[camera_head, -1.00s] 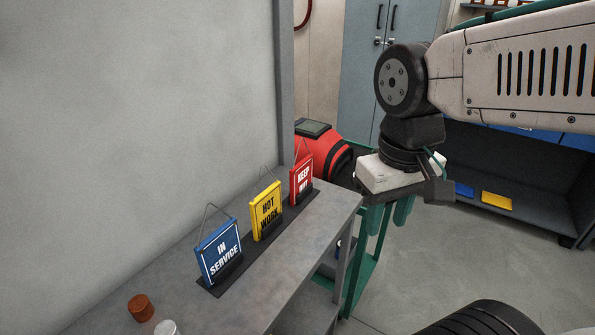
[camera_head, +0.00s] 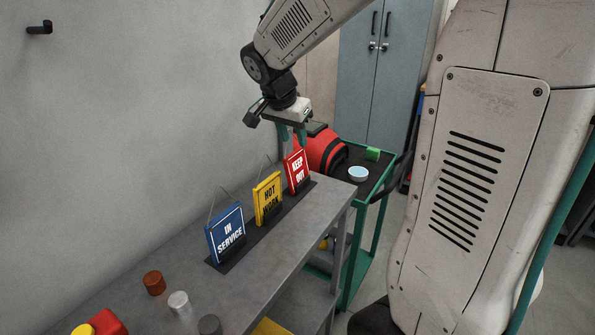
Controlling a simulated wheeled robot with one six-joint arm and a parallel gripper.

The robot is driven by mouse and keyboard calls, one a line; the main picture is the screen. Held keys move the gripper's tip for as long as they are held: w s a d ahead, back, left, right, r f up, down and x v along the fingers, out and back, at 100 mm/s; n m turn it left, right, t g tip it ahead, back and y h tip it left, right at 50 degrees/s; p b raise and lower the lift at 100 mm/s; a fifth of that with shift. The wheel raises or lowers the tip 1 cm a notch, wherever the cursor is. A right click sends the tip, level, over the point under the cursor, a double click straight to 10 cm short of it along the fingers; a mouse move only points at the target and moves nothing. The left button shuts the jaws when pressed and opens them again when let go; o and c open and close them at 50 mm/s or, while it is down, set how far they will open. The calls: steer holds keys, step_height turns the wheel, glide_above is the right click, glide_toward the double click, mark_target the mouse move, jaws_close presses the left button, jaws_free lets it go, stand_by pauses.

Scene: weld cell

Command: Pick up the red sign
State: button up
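The red "KEEP OUT" sign (camera_head: 297,172) stands upright in the dark holder strip (camera_head: 240,243) on the grey bench, at the strip's far end. My gripper (camera_head: 292,140) points down right above the red sign's top edge. The yellow "HOT WORK" sign (camera_head: 267,199) and the blue "IN SERVICE" sign (camera_head: 226,233) stand nearer in the same strip, both with wire hangers.
The bench (camera_head: 281,264) runs beside the grey wall (camera_head: 120,120). A brown cylinder (camera_head: 155,283), a silver cylinder (camera_head: 180,304) and other small items lie at its near end. Behind the red sign are a red and black machine (camera_head: 322,150) and a green cart (camera_head: 357,248) holding a bowl (camera_head: 358,174).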

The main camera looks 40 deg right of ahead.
glide_above(297, 175)
step_height(297, 175, down, 7)
steer(key=shift+d+r, duration=0.1)
steer(key=shift+r, duration=0.05)
jaws_close()
stand_by(1.3)
jaws_free()
